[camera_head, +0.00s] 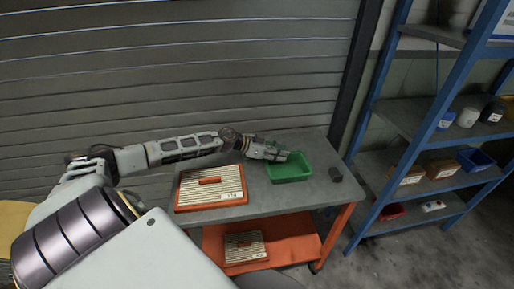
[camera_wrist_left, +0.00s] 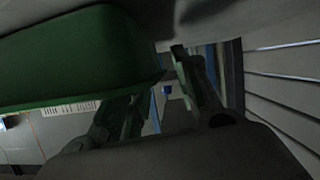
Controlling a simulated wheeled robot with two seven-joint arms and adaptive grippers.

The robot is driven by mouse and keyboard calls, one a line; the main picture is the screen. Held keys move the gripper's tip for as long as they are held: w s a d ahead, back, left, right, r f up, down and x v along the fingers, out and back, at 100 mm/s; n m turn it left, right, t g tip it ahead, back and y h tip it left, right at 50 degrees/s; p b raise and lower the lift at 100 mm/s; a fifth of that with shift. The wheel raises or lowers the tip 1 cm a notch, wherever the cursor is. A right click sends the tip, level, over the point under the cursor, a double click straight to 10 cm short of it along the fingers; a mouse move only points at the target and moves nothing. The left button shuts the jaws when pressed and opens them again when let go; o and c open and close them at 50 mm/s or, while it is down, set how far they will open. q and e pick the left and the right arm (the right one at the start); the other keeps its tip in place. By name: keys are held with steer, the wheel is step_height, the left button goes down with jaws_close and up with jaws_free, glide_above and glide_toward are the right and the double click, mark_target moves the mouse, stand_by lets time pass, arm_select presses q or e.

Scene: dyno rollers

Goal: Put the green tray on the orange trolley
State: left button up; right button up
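The green tray (camera_head: 290,174) appears to rest on the grey top of the orange trolley (camera_head: 335,214), towards the back right. My left gripper (camera_head: 281,154) is at the tray's back left rim. In the left wrist view the green tray (camera_wrist_left: 70,60) fills the upper left, close to the gripper. The two fingers of my left gripper (camera_wrist_left: 158,92) stand apart, with background visible between them. I cannot tell whether a finger touches the rim. My right gripper is not in view.
A ribbed panel in an orange frame (camera_head: 211,204) lies on the trolley top, left of the tray. A similar panel (camera_head: 245,256) lies on the orange lower shelf. A blue rack (camera_head: 383,147) stands at right; a shutter (camera_head: 150,90) is behind.

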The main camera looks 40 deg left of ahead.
arm_select(q)
steer(key=shift+v, duration=1.5)
steer(key=shift+s+a+r, duration=0.3)
steer(key=shift+s+a, duration=0.1)
steer(key=shift+s, duration=0.1)
steer(key=shift+p+v, duration=0.75)
steer(key=shift+v, duration=0.1)
steer(key=shift+s+a+r+p, duration=0.25)
steer(key=shift+s+a+p, duration=0.1)
steer(key=shift+s+a, duration=0.05)
steer(key=shift+s+a+r+p, duration=0.15)
steer(key=shift+s+a+p, duration=0.05)
steer(key=shift+p, duration=0.1)
steer(key=shift+s+a+r+p, duration=0.25)
steer(key=shift+s+a+p, duration=0.2)
steer(key=shift+p, duration=0.15)
steer(key=shift+s+a+r+p, duration=0.15)
steer(key=shift+s+a+p, duration=0.1)
steer(key=shift+p, duration=0.1)
steer(key=shift+s, duration=0.1)
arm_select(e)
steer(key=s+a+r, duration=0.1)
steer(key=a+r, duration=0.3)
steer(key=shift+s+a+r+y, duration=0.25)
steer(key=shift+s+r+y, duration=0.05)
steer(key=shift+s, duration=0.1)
